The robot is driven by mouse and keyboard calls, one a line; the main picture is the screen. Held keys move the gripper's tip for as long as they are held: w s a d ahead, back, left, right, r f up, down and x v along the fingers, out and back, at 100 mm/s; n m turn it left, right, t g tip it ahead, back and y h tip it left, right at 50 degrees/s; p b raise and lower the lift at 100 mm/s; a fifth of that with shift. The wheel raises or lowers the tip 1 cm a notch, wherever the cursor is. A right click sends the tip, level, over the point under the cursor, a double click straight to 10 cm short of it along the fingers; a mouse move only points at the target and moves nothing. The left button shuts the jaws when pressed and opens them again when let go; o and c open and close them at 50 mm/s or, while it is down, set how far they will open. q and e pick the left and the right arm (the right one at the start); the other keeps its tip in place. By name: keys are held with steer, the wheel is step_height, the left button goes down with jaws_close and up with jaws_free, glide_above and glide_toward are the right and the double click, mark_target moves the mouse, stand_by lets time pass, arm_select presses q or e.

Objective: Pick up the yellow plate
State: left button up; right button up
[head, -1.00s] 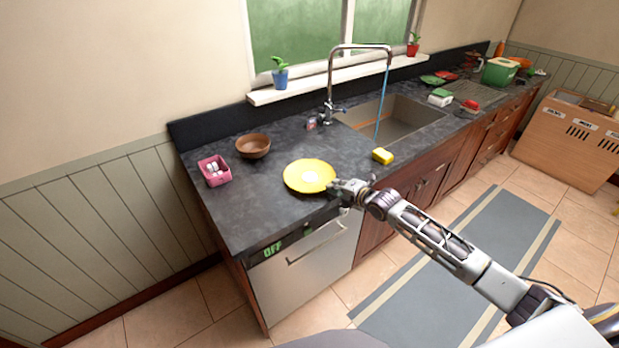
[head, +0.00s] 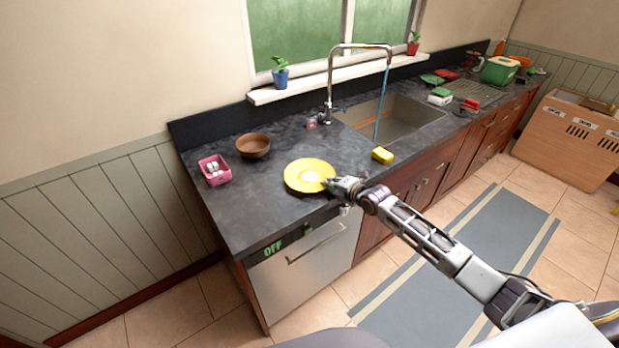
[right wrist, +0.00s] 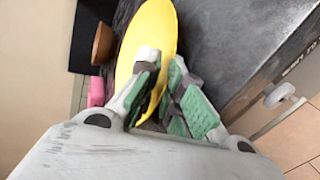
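The yellow plate (head: 300,172) is on the dark counter near its front edge, left of the sink. My right gripper (head: 331,184) is at the plate's right rim. In the right wrist view the rim of the plate (right wrist: 152,28) passes between the two fingers (right wrist: 163,72) of my right gripper, one finger on each side and close against it. The fingers look shut on the rim. Whether the plate is lifted off the counter is hard to tell. My left gripper is not in view.
A brown bowl (head: 253,145) and a pink container (head: 215,170) stand left of the plate. A yellow sponge (head: 382,155) lies to its right, by the sink (head: 405,118) with running water. The dishwasher (head: 308,265) below reads OFF. The counter left of the plate has bare room.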

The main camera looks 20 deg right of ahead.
jaws_close()
step_height(320, 180, up, 10)
steer(key=b, duration=0.1)
stand_by(0.7)
steer(key=shift+f+b, duration=0.25)
steer(key=shift+b, duration=0.05)
stand_by(0.6)
